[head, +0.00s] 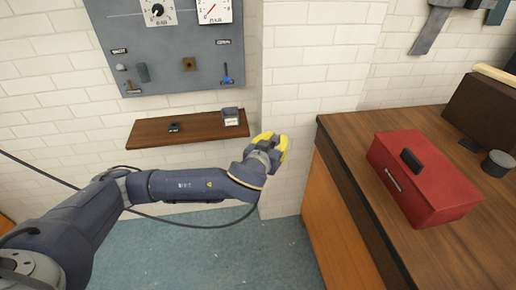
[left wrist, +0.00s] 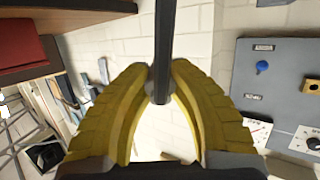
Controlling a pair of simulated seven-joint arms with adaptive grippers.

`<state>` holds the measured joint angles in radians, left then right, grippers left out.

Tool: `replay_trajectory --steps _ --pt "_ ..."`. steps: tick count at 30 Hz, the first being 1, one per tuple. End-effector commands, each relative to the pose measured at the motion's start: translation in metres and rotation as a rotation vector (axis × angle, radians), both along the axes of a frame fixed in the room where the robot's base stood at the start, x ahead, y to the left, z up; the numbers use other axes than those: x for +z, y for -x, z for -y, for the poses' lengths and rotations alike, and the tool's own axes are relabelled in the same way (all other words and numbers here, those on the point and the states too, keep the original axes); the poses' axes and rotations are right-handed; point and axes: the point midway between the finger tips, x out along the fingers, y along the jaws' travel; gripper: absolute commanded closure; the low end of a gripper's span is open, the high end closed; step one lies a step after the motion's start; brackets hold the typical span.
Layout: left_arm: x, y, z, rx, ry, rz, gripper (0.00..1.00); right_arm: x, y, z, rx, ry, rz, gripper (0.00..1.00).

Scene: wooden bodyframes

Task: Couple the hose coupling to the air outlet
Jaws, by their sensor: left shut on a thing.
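My left gripper (head: 272,148), with yellow fingers, is right of the small shelf and in front of the white brick wall. In the left wrist view its fingertips (left wrist: 160,82) are shut on a dark, rod-like piece (left wrist: 164,40), which looks like the hose coupling or its hose end. A black hose (head: 215,226) loops below my left arm up toward the gripper. The grey wall panel (head: 165,30) carries a brass square fitting (head: 189,64), possibly the air outlet; it also shows in the left wrist view (left wrist: 312,87). The gripper is apart from the panel, lower and to the right.
A wooden shelf (head: 150,132) below the panel holds a small grey block (head: 231,116). A wooden bench (head: 350,150) with a red toolbox (head: 425,178) stands at the right.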

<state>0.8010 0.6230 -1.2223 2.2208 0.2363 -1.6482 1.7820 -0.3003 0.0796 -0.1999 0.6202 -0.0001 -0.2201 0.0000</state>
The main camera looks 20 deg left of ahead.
Motion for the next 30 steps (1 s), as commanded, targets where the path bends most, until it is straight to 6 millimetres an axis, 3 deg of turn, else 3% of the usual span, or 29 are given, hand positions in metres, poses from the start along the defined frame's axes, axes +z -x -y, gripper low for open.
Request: replay_trajectory --steps 5,11,15,21,30 --pt "0.031 -0.049 0.008 0.01 0.018 0.1 1.0 0.0 0.0 0.0 0.0 0.0 0.0 0.56" --pt "0.065 -0.099 -0.029 0.073 0.022 0.194 1.0 0.0 0.0 0.0 0.0 0.0 0.0 0.56" --pt "0.08 -0.124 -0.071 0.136 0.018 0.246 1.0 0.0 0.0 0.0 0.0 0.0 0.0 0.56" --pt "0.092 -0.145 -0.142 0.241 0.006 0.312 1.0 0.0 0.0 0.0 0.0 0.0 0.0 0.56" --pt "0.101 -0.146 -0.252 0.404 -0.03 0.408 1.0 0.0 0.0 0.0 0.0 0.0 0.0 0.56"
